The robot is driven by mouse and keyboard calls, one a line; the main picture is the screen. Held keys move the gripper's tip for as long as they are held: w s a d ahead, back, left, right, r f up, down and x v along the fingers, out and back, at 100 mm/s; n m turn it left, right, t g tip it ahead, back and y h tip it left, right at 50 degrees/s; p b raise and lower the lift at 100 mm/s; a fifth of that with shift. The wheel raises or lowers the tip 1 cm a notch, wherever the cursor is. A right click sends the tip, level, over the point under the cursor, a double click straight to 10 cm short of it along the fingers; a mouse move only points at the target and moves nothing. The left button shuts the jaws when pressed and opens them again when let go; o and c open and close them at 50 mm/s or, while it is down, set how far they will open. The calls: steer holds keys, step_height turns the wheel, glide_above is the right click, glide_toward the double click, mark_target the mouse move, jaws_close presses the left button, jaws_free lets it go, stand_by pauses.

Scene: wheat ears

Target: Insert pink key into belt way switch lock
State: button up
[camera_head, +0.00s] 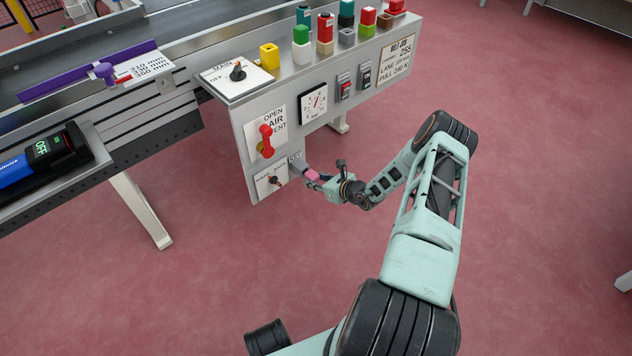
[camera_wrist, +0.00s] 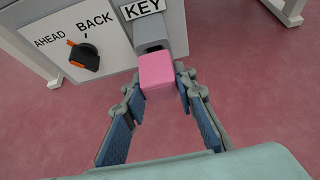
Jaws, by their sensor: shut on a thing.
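The pink key (camera_wrist: 158,74) is a pink block between my fingertips; it also shows in the head view (camera_head: 312,175). My gripper (camera_wrist: 163,90) is shut on it, one fingertip on each side; in the head view my gripper (camera_head: 317,179) is at the panel's lower right. The grey lock housing (camera_wrist: 152,32) under the KEY label is directly beyond the pink block. A dark opening shows just above the block's far edge. The block overlaps the housing in view, and I cannot tell how far, if at all, the key is inside. The belt way switch (camera_wrist: 84,56), orange and black, is left of the lock, marked AHEAD and BACK.
A red lever (camera_head: 266,141) marked AIR sits above the switch. A gauge (camera_head: 314,102) and rocker switches (camera_head: 346,90) are farther up the panel. Several coloured blocks line the panel's top. The red floor (camera_head: 230,250) before the panel is clear.

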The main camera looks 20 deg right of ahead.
steer(key=shift+w+a, duration=0.2)
steer(key=shift+w, duration=0.4)
steer(key=o, duration=1.2)
steer(key=shift+o, duration=0.2)
